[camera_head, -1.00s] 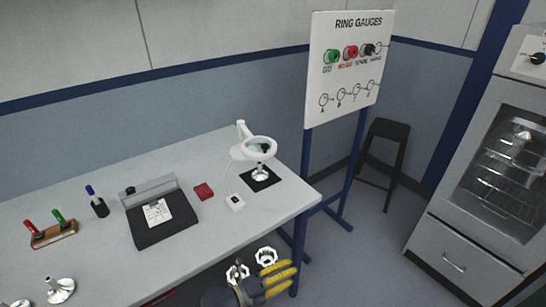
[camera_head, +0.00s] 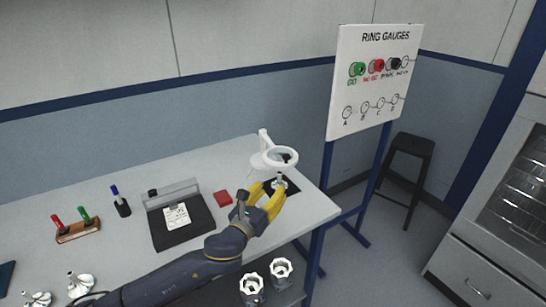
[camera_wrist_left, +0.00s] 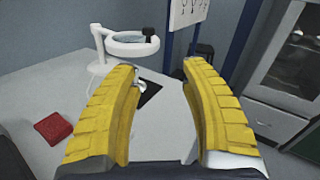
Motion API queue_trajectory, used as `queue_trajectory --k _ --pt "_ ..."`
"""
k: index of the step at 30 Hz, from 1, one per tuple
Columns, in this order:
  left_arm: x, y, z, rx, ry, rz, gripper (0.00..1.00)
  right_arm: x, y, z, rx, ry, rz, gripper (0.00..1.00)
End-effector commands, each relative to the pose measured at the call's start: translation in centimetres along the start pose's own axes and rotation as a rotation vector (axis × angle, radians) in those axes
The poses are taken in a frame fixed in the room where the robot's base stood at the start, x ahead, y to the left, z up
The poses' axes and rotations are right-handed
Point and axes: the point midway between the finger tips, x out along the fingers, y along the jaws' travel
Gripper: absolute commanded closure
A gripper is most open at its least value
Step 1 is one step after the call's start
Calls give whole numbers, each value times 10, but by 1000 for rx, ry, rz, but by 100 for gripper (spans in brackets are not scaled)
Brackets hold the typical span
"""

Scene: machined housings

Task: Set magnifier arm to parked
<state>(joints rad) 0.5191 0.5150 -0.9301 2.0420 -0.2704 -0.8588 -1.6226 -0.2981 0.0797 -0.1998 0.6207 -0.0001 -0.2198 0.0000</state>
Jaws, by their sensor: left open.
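The white magnifier arm (camera_head: 264,142) stands at the right end of the table, with its ring-shaped lens head (camera_head: 281,157) held out over a black mat (camera_head: 292,186). A small shiny metal part (camera_head: 280,183) is under the lens. In the left wrist view the lens head (camera_wrist_left: 131,43) is beyond the fingertips, with a dark knob (camera_wrist_left: 149,33) on its right side. My left gripper (camera_head: 268,186), with yellow fingers, is open and empty, just in front of and below the lens head. It is apart from the lens in the wrist view. My right gripper is not in view.
A red block (camera_head: 223,198) lies left of the gripper. A black fixture with a paper (camera_head: 181,220), a pen holder (camera_head: 122,207) and a rack (camera_head: 78,230) stand farther left. The ring gauge board (camera_head: 374,85) rises beyond the table's right end.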

Motion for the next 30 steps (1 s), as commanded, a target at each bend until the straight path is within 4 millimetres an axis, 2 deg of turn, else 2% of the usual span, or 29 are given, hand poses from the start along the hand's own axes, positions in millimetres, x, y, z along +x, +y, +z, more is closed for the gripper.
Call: queue_trajectory --k 4,8,13,30 --pt "4 1 14 112 10 26 55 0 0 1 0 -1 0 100" --pt "7 1 18 156 17 36 55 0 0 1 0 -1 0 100" --pt "21 2 18 165 19 38 55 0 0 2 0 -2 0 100" --pt "122 6 17 163 19 38 55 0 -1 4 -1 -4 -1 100"
